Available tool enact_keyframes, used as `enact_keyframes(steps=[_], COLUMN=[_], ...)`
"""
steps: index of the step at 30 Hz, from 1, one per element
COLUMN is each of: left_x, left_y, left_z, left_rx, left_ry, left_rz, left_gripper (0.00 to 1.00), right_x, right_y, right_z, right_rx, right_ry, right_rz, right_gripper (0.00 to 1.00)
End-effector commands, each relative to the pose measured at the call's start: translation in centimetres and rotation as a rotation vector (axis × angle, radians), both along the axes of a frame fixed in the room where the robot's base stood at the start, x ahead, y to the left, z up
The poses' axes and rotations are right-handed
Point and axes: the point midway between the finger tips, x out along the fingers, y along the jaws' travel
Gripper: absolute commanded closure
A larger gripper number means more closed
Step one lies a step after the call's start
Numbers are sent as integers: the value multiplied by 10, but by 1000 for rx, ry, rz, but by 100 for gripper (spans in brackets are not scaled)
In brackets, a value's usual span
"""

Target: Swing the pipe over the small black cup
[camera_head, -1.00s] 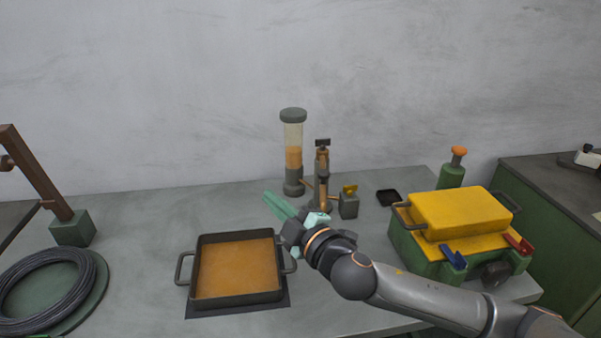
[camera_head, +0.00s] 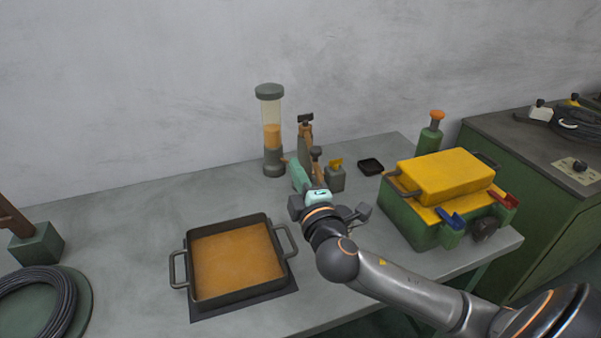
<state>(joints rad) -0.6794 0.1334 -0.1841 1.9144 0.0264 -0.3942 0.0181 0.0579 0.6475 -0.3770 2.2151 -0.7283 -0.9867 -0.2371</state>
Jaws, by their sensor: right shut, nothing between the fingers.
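The brown pipe fitting (camera_head: 305,137) stands upright with a dark top, right of the clear cylinder at the back of the bench. A shorter stem with a dark knob (camera_head: 316,153) stands in front of it. Its lower part is hidden by my right gripper. A small, low black square cup (camera_head: 370,165) lies on the bench to the right, apart from the pipe. My right gripper (camera_head: 297,173) has teal fingers, shut and empty, directly in front of the pipe's base; I cannot tell whether they touch it. My left gripper is not in view.
A clear cylinder with orange contents (camera_head: 272,135) stands left of the pipe. A small grey block with a yellow top (camera_head: 335,177) sits between pipe and cup. A black pan (camera_head: 190,262) is in front; a green and yellow case (camera_head: 405,222) is at right.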

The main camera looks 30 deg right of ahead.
Motion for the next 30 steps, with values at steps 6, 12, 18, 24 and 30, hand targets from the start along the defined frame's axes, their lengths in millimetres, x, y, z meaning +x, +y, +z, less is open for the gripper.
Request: enact_keyframes(steps=[6,12,18,24,30], left_x=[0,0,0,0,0], left_y=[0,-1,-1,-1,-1], left_z=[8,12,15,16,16], left_rx=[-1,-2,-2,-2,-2], left_ry=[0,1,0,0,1], left_rz=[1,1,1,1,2], left_gripper=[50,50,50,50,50], right_x=[40,54,40,36,35], right_y=[-12,-25,-42,-48,-49], right_z=[5,2,-2,-3,-3], right_rx=[-1,-4,-1,2,2], right_ry=[-2,4,2,1,0], right_rz=[-1,-1,0,2,2], right_gripper=[100,100,100,100,100])
